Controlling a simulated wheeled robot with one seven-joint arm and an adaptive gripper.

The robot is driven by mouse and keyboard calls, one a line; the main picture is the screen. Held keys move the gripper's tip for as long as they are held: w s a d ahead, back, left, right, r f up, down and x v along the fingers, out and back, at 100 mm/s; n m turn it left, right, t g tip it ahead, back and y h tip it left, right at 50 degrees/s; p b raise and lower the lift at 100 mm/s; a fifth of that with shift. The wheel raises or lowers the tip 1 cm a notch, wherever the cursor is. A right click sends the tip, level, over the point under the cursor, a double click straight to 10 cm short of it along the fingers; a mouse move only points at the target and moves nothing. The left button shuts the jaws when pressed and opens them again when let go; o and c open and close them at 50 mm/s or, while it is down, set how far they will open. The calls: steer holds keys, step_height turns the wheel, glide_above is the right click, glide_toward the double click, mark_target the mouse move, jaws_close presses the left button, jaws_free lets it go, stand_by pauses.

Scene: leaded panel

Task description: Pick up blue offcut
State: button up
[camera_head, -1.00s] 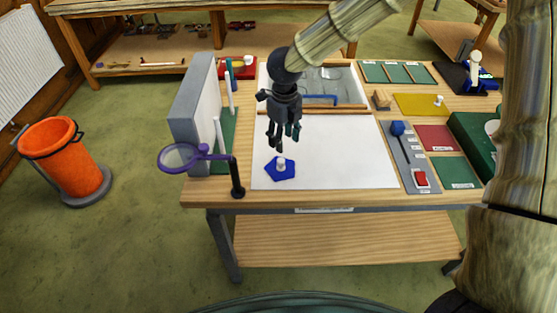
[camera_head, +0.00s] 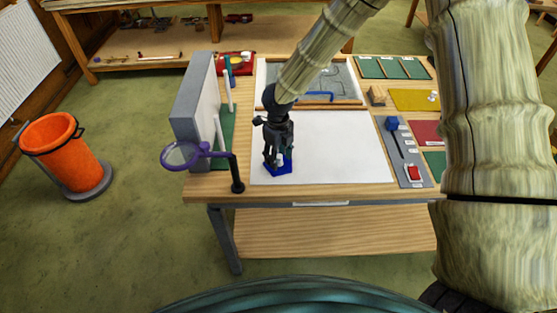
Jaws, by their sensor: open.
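The blue offcut (camera_head: 284,171) lies flat on the white sheet (camera_head: 340,150), near the sheet's front left corner. My gripper (camera_head: 277,162) points down right over it and hides most of it. Only blue edges show below and beside the fingers. The white knob on top of the offcut is hidden behind the fingers. The gripper is open, with its fingertips low at the offcut; I cannot tell whether they touch it.
A purple-rimmed magnifier (camera_head: 185,156) on a black post (camera_head: 236,175) stands close to the left of my gripper. A grey upright block (camera_head: 190,105) is behind it. A grey switch strip (camera_head: 405,150) lies to the right. The sheet's middle is clear.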

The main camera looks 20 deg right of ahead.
steer(key=shift+f, duration=0.25)
steer(key=c, duration=1)
